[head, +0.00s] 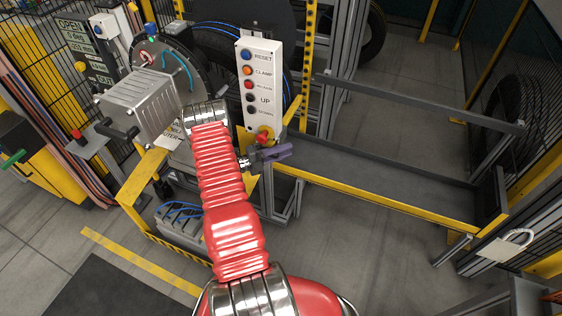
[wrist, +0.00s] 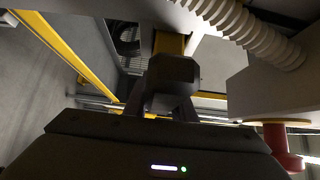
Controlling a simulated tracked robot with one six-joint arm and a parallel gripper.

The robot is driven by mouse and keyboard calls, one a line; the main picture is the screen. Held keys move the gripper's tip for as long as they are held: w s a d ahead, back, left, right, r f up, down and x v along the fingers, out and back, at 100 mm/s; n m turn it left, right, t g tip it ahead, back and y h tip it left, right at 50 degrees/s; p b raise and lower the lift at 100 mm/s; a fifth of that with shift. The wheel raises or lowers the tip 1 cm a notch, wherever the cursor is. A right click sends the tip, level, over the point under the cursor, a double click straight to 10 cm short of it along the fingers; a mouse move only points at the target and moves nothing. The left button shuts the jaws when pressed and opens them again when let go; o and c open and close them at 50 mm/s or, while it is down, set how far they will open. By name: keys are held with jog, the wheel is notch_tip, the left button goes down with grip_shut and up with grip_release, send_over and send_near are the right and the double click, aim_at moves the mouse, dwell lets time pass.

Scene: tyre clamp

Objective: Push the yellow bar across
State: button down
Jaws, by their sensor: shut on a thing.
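My gripper (head: 272,154) is just below the white button panel, with its grey-purple fingers pointing right. A short yellow bar (head: 293,118) slants up behind the fingers, beside the panel's right edge. In the wrist view my gripper (wrist: 172,75) is dark and seen from behind. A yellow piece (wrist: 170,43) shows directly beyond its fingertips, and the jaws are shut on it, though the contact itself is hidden. A longer yellow rail (head: 385,205) edges the grey tray to the right and lies apart from the jaws.
The white panel (head: 260,88) with several coloured buttons and a red-yellow knob (head: 264,134) stands close above my gripper. The grey tray (head: 380,170) extends right, with a raised rail (head: 420,101) behind it. A pale corrugated hose (wrist: 250,30) is close in the wrist view.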

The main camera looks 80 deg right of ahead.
jog(key=shift+s+d+f, duration=0.15)
jog(key=shift+d+f, duration=0.1)
jog(key=shift+d, duration=0.4)
jog(key=c, duration=1.9)
grip_release()
jog(key=shift+a, duration=0.1)
jog(key=o, duration=0.4)
jog(key=shift+r, duration=0.15)
jog(key=v, duration=1.4)
